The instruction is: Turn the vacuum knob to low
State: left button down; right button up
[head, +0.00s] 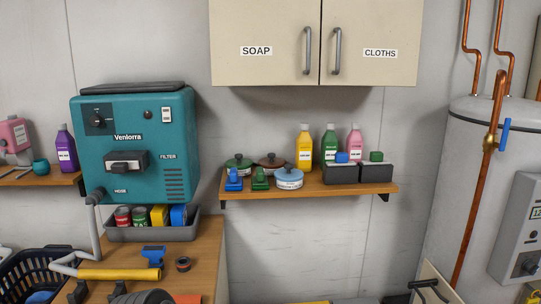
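The dial markings and the pointer's setting are too small to read. A dark red button or light (147,115) and a pale switch plate (166,115) are to its right. A black latch (126,161) lies below. Neither of my grippers shows in the head view, and nothing covers the knob.
A grey hose (92,225) hangs from the vacuum's lower left. A grey tray of cans (150,233) stands below it. A wooden shelf (305,191) with bottles and pots is to the right. A purple bottle (66,150) stands left of the vacuum. The space before the knob is clear.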

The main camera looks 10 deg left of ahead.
aim_at(97, 119)
jog(key=u, duration=1.25)
